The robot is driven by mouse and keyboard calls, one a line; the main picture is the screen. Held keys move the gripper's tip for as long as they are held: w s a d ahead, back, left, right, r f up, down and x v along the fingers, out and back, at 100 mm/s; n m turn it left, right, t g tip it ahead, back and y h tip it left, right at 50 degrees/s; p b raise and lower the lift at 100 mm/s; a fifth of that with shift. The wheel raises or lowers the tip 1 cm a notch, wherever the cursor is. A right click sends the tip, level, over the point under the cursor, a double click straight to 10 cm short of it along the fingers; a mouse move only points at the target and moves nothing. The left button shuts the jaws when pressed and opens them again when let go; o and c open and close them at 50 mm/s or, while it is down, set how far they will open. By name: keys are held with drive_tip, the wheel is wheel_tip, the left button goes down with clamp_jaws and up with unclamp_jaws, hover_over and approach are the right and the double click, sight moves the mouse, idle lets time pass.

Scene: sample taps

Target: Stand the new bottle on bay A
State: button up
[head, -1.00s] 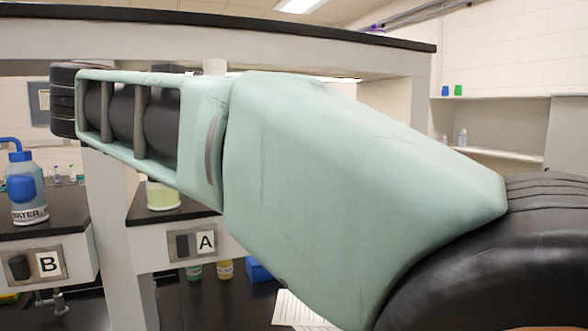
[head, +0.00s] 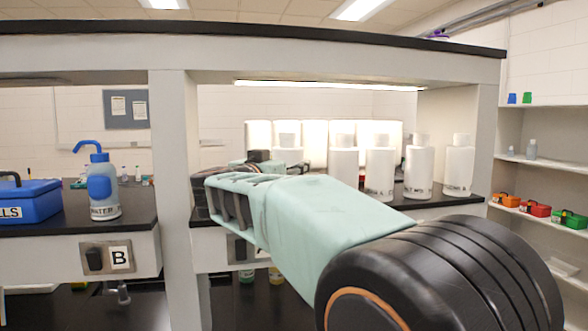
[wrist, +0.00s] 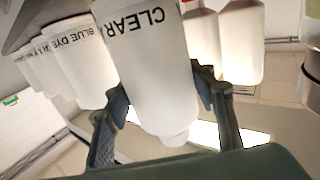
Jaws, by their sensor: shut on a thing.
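A white bottle with black lettering "CLEAR" (wrist: 155,65) is between the fingers of my gripper (wrist: 162,100) in the wrist view, one finger on each side. It appears upside down in that view. I cannot tell whether its base is touching a surface. In the head view my arm hides the gripper and the held bottle cannot be made out. The plate of bay A (head: 236,248) shows only in part beside my arm, its letter hidden. The top of bay A is mostly hidden behind my arm.
Several white bottles (head: 380,172) stand close together on the counter at right, under the shelf. A bottle labelled BLUE DYE (wrist: 85,65) is close beside the held one. Bay B (head: 108,258) at left has a water wash bottle (head: 103,190) and a blue box (head: 32,203).

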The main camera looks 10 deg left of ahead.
drive_tip(key=shift+f, duration=0.15)
drive_tip(key=o, duration=1.5)
drive_tip(key=shift+s, duration=0.4)
drive_tip(key=s+a+b, duration=0.2)
drive_tip(key=s, duration=0.9)
drive_tip(key=shift+s, duration=0.1)
